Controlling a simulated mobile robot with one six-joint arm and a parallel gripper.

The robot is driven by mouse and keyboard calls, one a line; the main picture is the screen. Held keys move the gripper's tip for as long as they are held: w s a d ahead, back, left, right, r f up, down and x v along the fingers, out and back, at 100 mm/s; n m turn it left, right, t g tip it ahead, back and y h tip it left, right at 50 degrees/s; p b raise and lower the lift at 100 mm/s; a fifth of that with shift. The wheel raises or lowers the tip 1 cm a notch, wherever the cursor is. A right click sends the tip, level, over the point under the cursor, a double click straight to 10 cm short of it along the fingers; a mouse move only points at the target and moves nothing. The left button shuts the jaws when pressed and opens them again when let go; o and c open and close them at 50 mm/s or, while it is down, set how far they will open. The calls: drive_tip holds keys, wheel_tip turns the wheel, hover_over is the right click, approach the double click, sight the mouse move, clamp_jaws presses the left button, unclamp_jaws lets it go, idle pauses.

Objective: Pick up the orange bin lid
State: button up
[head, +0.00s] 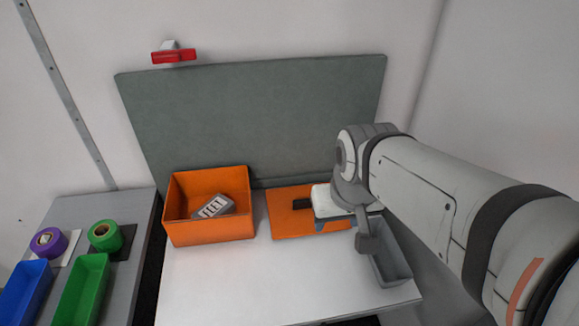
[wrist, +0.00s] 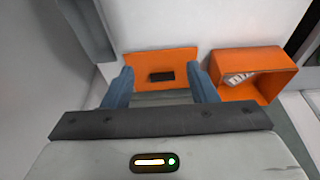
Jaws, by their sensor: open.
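The orange bin lid (head: 290,221) is a flat orange panel with a dark handle (head: 302,203). It lies on the white table beside the orange bin, near the green-grey back panel. In the wrist view the lid (wrist: 183,58) and its dark handle (wrist: 161,75) show ahead between my fingers. My gripper (wrist: 163,90) is open and empty, with blue fingers on either side of the lid in that picture. In the head view my gripper (head: 331,224) is over the lid's right part and hides it. I cannot tell the height between them.
The open orange bin (head: 212,239) holds a grey slotted part (head: 214,207) and stands left of the lid. A grey bin (head: 392,261) is at the right, partly behind my arm. Blue (head: 24,291) and green (head: 80,291) trays and tape rolls are at the left. The front table is clear.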

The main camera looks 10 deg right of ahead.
sight(307, 200)
drive_tip(key=o, duration=0.6)
drive_tip(key=w+d+f+b, duration=0.1)
drive_tip(key=w+f, duration=0.5)
drive_tip(key=w, duration=0.6)
drive_tip(key=shift+w+b, duration=0.35)
drive_tip(key=shift+b, duration=0.35)
drive_tip(key=o, duration=0.4)
drive_tip(key=w+f, duration=0.3)
drive_tip(key=w, duration=0.1)
drive_tip(key=w+f+b, duration=0.1)
drive_tip(key=w+f, duration=0.3)
drive_tip(key=w+f+b, duration=0.1)
drive_tip(key=w+f, duration=0.3)
drive_tip(key=shift+w+a, duration=0.15)
drive_tip(key=shift+p+x, duration=0.6)
drive_tip(key=shift+x, duration=3.45)
